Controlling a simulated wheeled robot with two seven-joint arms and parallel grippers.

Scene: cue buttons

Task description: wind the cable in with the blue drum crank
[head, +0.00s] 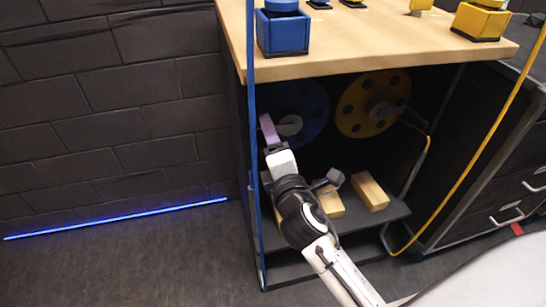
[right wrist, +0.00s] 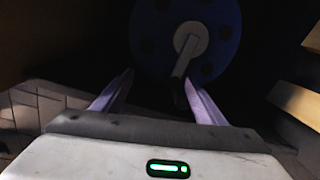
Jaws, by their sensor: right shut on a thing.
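The blue drum (head: 312,98) is inside the open cabinet under the tabletop, on the left. It also shows in the right wrist view (right wrist: 222,38). Its crank (right wrist: 183,58) has a pale hub and an arm that reaches down between my fingers. My right gripper (head: 267,130) is at the drum's left front. In the right wrist view, its purple fingers (right wrist: 158,82) stand on either side of the crank's dark handle end, shut on it. The blue cable (head: 252,140) hangs along the cabinet's left front edge. My left gripper is not in view.
A yellow drum (head: 358,112) sits right of the blue one, with a yellow cable (head: 482,148) at the right. Wooden blocks (head: 369,191) lie on the lower shelf (head: 392,211). The tabletop (head: 350,42) above carries a blue box (head: 283,32) and a yellow box (head: 482,22).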

